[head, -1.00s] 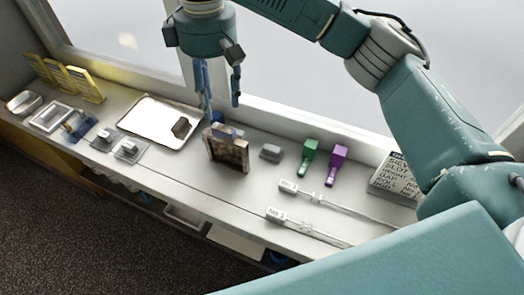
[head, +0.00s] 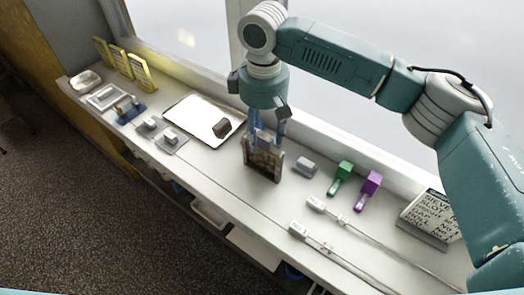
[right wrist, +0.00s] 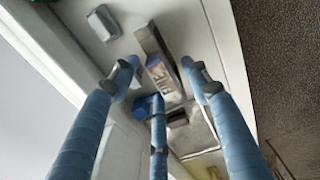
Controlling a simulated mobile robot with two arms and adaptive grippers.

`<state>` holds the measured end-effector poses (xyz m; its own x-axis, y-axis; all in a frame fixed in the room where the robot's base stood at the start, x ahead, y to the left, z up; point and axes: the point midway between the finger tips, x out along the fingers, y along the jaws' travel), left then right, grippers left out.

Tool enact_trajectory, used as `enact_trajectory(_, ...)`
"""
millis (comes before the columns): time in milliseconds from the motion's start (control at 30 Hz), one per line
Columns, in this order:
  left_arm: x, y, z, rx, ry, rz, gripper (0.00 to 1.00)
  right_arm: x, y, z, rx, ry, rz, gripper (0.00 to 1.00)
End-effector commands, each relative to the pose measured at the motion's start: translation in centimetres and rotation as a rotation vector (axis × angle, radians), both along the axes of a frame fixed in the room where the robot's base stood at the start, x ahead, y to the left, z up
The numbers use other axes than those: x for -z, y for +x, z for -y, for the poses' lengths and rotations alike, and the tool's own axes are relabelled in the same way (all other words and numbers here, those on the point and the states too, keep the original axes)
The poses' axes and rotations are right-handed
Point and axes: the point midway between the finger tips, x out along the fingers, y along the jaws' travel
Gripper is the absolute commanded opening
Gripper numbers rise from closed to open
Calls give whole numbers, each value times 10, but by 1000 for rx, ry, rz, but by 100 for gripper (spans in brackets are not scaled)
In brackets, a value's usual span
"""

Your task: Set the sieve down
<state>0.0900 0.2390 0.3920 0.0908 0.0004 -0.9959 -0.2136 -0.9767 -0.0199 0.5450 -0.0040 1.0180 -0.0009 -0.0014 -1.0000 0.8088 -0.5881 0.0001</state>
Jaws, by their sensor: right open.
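A brown-framed panel (head: 263,162), which seems to be the sieve, stands upright on the bench, left of a grey block. A blue piece shows at its top. My right gripper (head: 269,134) is open just above it, with its blue fingers reaching down around its top edge. In the right wrist view the open fingers (right wrist: 165,80) spread around a small lettered piece (right wrist: 162,76) and a brown bar (right wrist: 150,42) of the panel. I cannot tell whether any finger touches it. My left gripper is not in view.
A white tray (head: 190,108) with a dark block (head: 222,128) lies to the left. The grey block (head: 305,166), a green tool (head: 341,177) and a purple tool (head: 368,188) lie to the right. A lettered sign (head: 432,216) stands further right. Yellow frames (head: 128,65) stand far left.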

Motion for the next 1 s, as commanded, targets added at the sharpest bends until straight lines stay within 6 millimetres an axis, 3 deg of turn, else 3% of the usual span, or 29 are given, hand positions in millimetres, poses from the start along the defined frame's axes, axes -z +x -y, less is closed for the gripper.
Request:
enact_trajectory(133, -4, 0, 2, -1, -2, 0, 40, 14, 0, 0, -1, -1, 1, 47)
enact_trajectory(367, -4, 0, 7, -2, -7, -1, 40, 18, 0, -1, -1, 1, 2, 47)
enact_trajectory(400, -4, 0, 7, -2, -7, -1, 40, 18, 0, -1, -1, 1, 2, 45)
enact_trajectory(633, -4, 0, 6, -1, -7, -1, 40, 17, 0, -1, -1, 1, 2, 0)
enact_trajectory(1000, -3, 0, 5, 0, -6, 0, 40, 16, 0, -1, -1, 1, 2, 0)
